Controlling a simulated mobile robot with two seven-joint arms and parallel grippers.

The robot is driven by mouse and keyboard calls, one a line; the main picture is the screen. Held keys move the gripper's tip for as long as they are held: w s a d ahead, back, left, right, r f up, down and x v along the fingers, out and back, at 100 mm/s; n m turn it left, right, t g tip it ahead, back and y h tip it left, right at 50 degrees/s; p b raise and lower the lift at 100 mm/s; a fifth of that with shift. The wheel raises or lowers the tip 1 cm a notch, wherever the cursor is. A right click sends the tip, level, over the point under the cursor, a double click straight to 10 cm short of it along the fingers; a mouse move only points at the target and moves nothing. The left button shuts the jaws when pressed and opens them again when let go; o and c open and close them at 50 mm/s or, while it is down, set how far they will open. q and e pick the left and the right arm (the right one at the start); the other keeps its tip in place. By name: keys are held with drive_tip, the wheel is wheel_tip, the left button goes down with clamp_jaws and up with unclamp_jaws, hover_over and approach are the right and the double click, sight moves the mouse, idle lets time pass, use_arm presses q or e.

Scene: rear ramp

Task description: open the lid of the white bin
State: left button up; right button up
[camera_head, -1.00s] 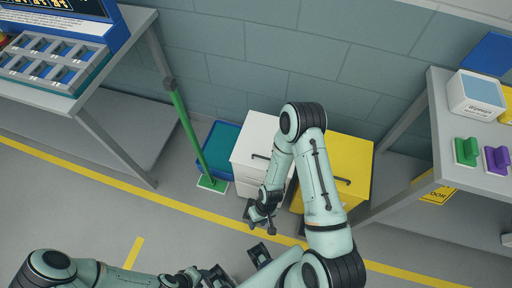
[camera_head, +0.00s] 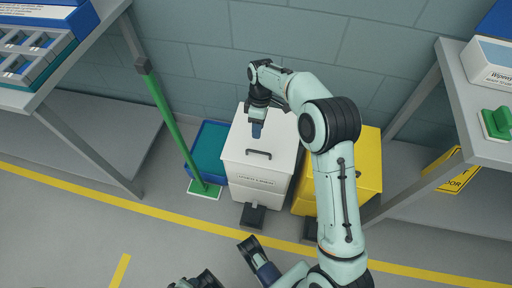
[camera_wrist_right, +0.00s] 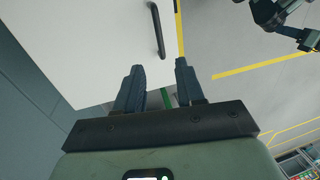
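The white bin (camera_head: 262,178) stands against the wall with its flat lid (camera_head: 282,135) shut. A dark bar handle (camera_head: 258,154) sits near the lid's front edge; it also shows in the right wrist view (camera_wrist_right: 158,30). My right gripper (camera_head: 257,132) points down over the back part of the lid, behind the handle. In the right wrist view its two fingers (camera_wrist_right: 160,82) are apart with nothing between them. I cannot tell whether the fingertips touch the lid. My left gripper (camera_head: 232,268) is at the bottom edge, partly cut off, its fingers apart.
A yellow bin (camera_head: 368,165) stands right of the white bin. A blue tray (camera_head: 208,150) and a green-handled tool (camera_head: 172,120) are on its left. Dark pedals (camera_head: 253,216) stick out at floor level. Tables flank both sides. The floor in front is clear.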

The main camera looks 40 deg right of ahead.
sight(256, 151)
use_arm(q)
drive_tip(key=shift+t+y, duration=0.3)
drive_tip(key=shift+t, duration=0.2)
drive_tip(key=w, duration=0.1)
drive_tip(key=w+a+f+b, duration=0.1)
drive_tip(key=w+f+b, duration=0.1)
drive_tip(key=shift+w+a+f, duration=0.2)
drive_tip(key=shift+a+f, duration=0.05)
drive_tip(key=shift+a, duration=0.1)
use_arm(e)
drive_tip(key=f, duration=0.3)
drive_tip(key=a+f, duration=0.1)
drive_tip(key=f, duration=0.2)
drive_tip(key=s+f, duration=0.1)
drive_tip(key=f, duration=0.3)
drive_tip(key=shift+s+a, duration=0.1)
drive_tip(key=shift+a, duration=0.15)
drive_tip(key=shift+r, duration=0.1)
drive_tip(key=shift+c, duration=0.3)
clamp_jaws()
